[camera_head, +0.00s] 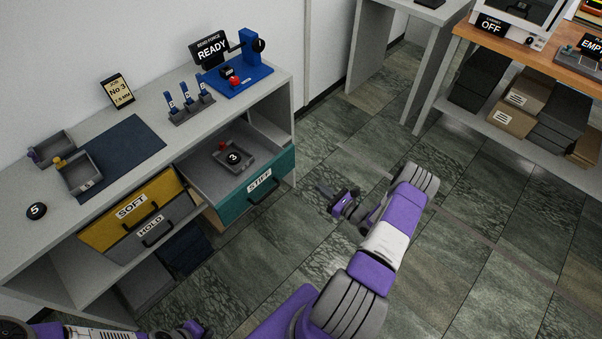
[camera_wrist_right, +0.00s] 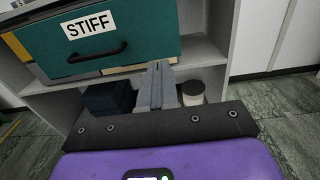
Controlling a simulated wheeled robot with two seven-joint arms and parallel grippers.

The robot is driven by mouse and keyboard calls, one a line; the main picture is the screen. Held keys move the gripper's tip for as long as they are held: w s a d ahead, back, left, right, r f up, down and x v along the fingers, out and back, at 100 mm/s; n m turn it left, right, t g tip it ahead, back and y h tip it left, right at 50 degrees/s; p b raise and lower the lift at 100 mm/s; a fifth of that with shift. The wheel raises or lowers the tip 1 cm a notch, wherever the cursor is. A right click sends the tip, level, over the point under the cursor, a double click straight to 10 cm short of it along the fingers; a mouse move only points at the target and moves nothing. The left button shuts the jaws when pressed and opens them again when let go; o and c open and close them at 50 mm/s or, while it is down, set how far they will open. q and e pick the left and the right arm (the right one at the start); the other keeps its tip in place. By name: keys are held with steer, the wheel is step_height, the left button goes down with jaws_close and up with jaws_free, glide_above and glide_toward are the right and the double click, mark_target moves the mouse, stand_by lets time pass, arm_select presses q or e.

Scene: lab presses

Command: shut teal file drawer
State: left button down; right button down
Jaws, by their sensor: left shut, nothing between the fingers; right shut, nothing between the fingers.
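The teal file drawer (camera_head: 236,205), labelled STIFF, stands pulled out from the grey bench. A grey tray marked 3 (camera_head: 238,162) lies inside it. Its front and black handle (camera_wrist_right: 98,54) fill the upper left of the right wrist view. My right gripper (camera_head: 324,190) is shut and empty, in front of and to the right of the drawer front, apart from it in the head view. In the right wrist view its fingers (camera_wrist_right: 159,68) show just below the teal front's lower edge. My left gripper (camera_head: 196,328) is shut at the bottom edge of the head view, far from the drawer.
A yellow SOFT drawer (camera_head: 118,225) and a grey HOLD drawer (camera_head: 130,250) are left of the teal one. Blue tools, a READY sign (camera_head: 210,48) and trays stand on the bench top (camera_head: 160,85). The tiled floor (camera_head: 300,250) before the drawer is clear.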

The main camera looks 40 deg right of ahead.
mark_target(288, 164)
steer(key=w, duration=0.4)
steer(key=w+b, duration=0.1)
steer(key=w, duration=0.4)
steer(key=w+a+b, duration=0.1)
steer(key=w, duration=0.3)
steer(key=shift+w, duration=0.4)
